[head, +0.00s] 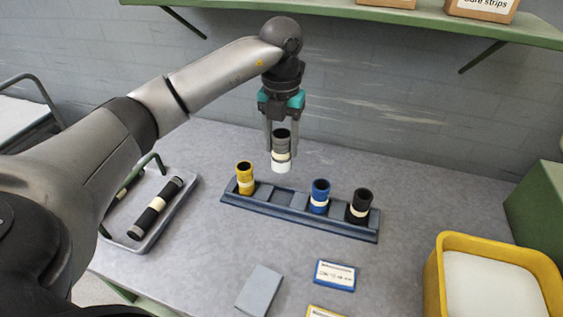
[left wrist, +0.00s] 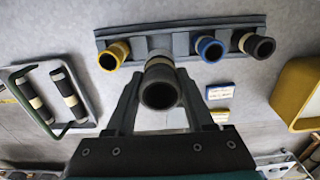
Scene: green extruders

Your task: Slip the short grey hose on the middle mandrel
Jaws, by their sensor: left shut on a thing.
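My left gripper (head: 281,152) points down and is shut around the short grey hose (head: 281,135), near the hose's upper part. The hose is upright, with a cream band and a white lower end. It hangs above the vacant place between the yellow and blue pieces of the dark blue rack (head: 232,198), apart from the rack. In the left wrist view the hose's dark open end (left wrist: 160,95) shows between the fingers. I cannot make out a middle mandrel in either view. My right gripper is not in view.
The rack holds a yellow hose (head: 245,178), a blue hose (head: 319,196) and a black hose (head: 359,206). A grey tray (head: 189,196) with dark banded tubes lies left. A yellow bin (head: 437,290) stands right. A grey block (head: 259,290) and labelled cards (head: 335,275) lie in front.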

